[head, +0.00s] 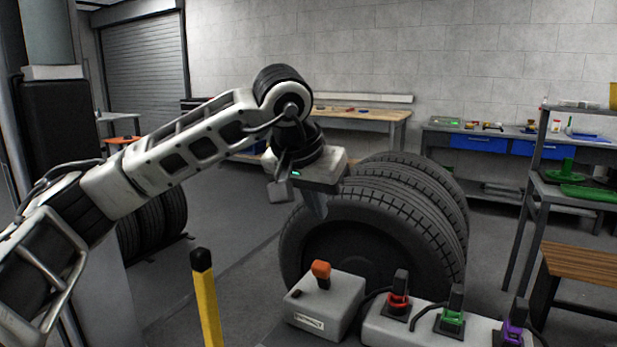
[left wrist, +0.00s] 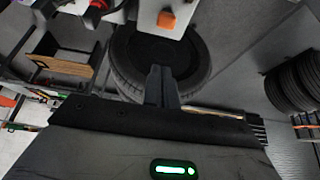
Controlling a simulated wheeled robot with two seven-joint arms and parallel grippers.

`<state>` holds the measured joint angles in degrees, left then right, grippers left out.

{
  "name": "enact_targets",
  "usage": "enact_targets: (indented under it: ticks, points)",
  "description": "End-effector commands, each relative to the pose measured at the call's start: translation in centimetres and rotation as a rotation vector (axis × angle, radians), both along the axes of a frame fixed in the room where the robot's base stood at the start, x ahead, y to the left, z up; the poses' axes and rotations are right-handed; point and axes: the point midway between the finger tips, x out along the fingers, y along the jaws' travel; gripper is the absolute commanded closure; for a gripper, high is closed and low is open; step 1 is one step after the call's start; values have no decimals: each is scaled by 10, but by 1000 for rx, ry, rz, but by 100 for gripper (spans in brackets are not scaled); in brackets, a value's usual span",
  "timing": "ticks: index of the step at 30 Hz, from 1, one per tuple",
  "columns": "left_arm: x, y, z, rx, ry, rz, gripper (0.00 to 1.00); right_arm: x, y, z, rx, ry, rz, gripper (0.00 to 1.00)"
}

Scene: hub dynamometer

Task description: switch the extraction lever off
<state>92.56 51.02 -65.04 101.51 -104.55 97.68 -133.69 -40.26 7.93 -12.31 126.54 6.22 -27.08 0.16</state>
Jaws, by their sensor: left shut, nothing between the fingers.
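The extraction lever has an orange knob (head: 321,270) on a short dark stem. It stands on a grey box (head: 341,303) with a small white label on its front, too small to read surely. The stem looks near upright; I cannot tell which way it is thrown. The knob also shows at the top of the left wrist view (left wrist: 167,20). My left gripper (head: 316,208) is shut and empty, pointing down above and behind the box, in front of the tyres and apart from the lever. Its closed fingers show in the left wrist view (left wrist: 161,80). My right gripper is not in view.
Large tyres (head: 440,232) stand just behind the box. A grey strip (head: 427,324) to its right carries red (head: 397,302), green (head: 452,318) and purple (head: 514,333) connectors with black cables. A yellow post (head: 207,305) stands left of the box. Benches line the back wall.

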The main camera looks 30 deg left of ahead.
Motion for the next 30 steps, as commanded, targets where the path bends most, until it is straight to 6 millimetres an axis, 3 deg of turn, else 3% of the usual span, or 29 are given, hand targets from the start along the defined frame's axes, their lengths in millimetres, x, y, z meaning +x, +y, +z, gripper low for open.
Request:
enact_targets:
  ticks: [3, 10, 30]
  points:
    - [-12, 0, 25, 0, -4, 0, 100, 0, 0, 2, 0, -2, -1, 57]
    - [-26, 0, 49, 0, -2, 1, 100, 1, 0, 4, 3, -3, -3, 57]
    - [-28, 0, 53, 0, 1, 0, 100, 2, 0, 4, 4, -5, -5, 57]
